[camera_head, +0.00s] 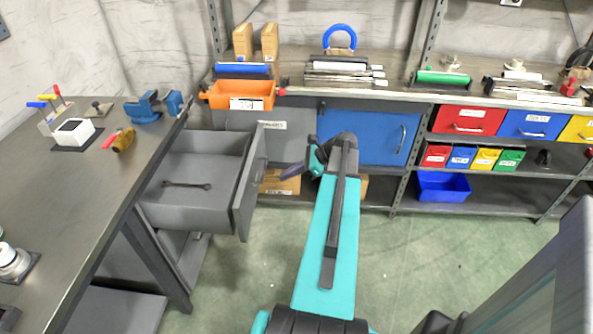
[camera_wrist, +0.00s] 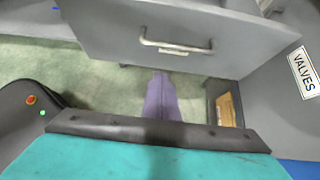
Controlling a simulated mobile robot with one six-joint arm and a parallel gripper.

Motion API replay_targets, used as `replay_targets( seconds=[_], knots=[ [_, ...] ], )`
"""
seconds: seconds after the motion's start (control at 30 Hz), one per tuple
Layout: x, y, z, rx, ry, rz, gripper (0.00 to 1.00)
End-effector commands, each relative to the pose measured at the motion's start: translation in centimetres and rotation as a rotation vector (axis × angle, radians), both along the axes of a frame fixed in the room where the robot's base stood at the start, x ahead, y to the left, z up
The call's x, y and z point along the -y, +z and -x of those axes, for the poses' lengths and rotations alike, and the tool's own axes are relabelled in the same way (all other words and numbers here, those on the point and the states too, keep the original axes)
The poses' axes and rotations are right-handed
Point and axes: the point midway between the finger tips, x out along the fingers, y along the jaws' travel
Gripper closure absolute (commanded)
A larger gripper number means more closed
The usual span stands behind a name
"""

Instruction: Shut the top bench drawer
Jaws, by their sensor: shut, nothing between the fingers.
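The top bench drawer (camera_head: 163,212) is grey and stands pulled out from the left workbench, with a dark wrench (camera_head: 187,185) lying inside. Its front panel (camera_head: 247,187) faces right, toward my arm. In the wrist view the panel (camera_wrist: 115,28) crosses the top, with a metal bar handle (camera_wrist: 177,46). My gripper (camera_head: 284,177) has purple fingers and is just right of the drawer front. In the wrist view the gripper (camera_wrist: 160,76) is shut and empty, its tips just below the panel's lower edge in the picture. Whether they touch the drawer is unclear.
The grey bench top (camera_head: 60,215) holds a blue vise (camera_head: 148,107) and small tools. A grey cabinet labelled VALVES stands behind my gripper, beside a blue cabinet door (camera_head: 368,133). A cardboard box (camera_head: 278,184) sits on the low shelf. Green floor is clear right of the drawer.

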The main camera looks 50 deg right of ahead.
Motion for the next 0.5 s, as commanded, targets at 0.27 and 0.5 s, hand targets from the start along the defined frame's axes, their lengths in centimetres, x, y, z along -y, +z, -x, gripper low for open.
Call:
replay_targets(
  seconds=[0.27,0.5],
  knots=[
    [-1.9,-0.2,-2.8,0.000,0.002,0.001,1.00],
    [-2.5,0.0,-4.0,0.000,-0.001,-0.001,1.00]
  ],
)
